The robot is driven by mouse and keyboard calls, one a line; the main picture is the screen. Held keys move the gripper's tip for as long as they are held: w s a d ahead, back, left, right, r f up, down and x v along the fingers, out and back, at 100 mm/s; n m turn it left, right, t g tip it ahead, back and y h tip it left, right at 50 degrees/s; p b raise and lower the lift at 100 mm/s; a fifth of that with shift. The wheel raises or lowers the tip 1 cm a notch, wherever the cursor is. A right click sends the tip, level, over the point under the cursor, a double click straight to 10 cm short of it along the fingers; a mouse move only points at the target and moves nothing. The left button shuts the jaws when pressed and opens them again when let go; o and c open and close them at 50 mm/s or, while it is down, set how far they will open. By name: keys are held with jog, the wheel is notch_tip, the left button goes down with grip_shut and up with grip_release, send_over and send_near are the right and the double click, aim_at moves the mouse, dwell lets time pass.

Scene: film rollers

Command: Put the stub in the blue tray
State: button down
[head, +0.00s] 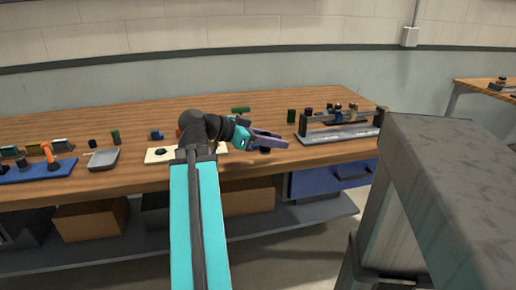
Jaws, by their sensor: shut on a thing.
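My gripper (270,139), with purple fingers, is over the bench's front part, right of the middle. It is shut on a small dark piece (265,150) that shows just under the fingers. This may be the stub, but it is too small to be sure. The fingers partly hide it. The blue tray (35,177) lies at the far left of the bench, well away from my gripper. An orange upright thing (48,153) and several small dark pieces stand on it or beside it.
A grey dish (103,158) sits right of the blue tray. A cream board (158,156) lies partly behind my arm. A roller frame (340,130) stands right of my gripper. A grey metal structure (440,150) fills the right foreground.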

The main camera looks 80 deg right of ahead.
jog(key=shift+r, duration=0.1)
jog(key=shift+w+d+p, duration=0.2)
jog(key=shift+d+p, duration=0.1)
jog(key=shift+d, duration=0.35)
jog(key=shift+w+d+p, duration=0.2)
jog(key=shift+d+p, duration=0.05)
jog(key=shift+d, duration=0.35)
jog(key=shift+d+p, duration=0.15)
jog(key=shift+p, duration=0.55)
jog(key=d+p, duration=0.1)
jog(key=p, duration=0.6)
jog(key=shift+w+d+r+p, duration=0.1)
jog(key=shift+w+d+p, duration=0.15)
jog(key=shift+d+p, duration=0.1)
jog(key=p, duration=0.3)
jog(key=shift+d, duration=0.2)
jog(key=p, duration=0.6)
jog(key=shift+w+d+f, duration=0.1)
jog(key=shift+f, duration=0.1)
